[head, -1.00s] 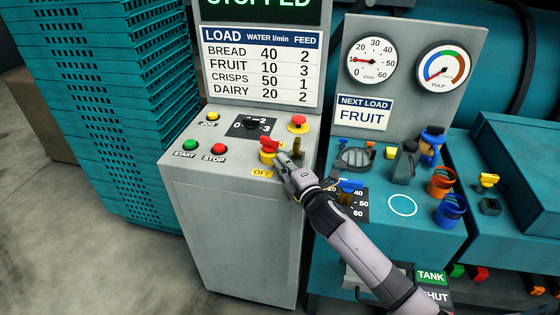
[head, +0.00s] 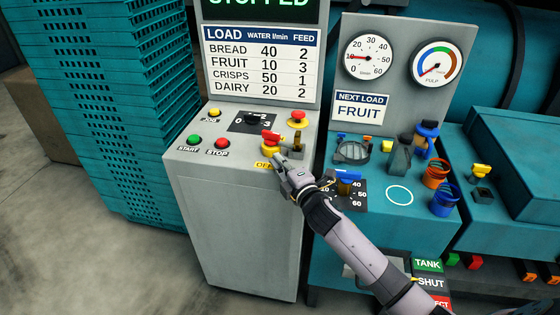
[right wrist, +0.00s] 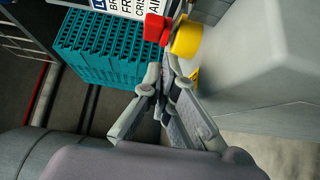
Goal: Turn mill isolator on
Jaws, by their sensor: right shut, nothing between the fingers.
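The mill isolator is a red handle (head: 271,136) on a yellow round base (head: 269,149), on the right part of the grey console top. A yellow OFF label (head: 263,166) lies in front of it, partly covered by my right gripper. My right gripper (head: 279,159) is shut and empty, just in front of and right of the isolator. In the right wrist view the red handle (right wrist: 155,28) and yellow base (right wrist: 188,38) show beyond the shut fingertips (right wrist: 160,78), seemingly apart from them. My left gripper is not in view.
A red mushroom button on yellow (head: 297,118) and a brass-coloured post (head: 297,141) stand close to the isolator. A black selector dial (head: 251,120) and green start (head: 194,140) and red stop (head: 222,143) buttons are left. Stacked teal crates (head: 125,110) stand farther left.

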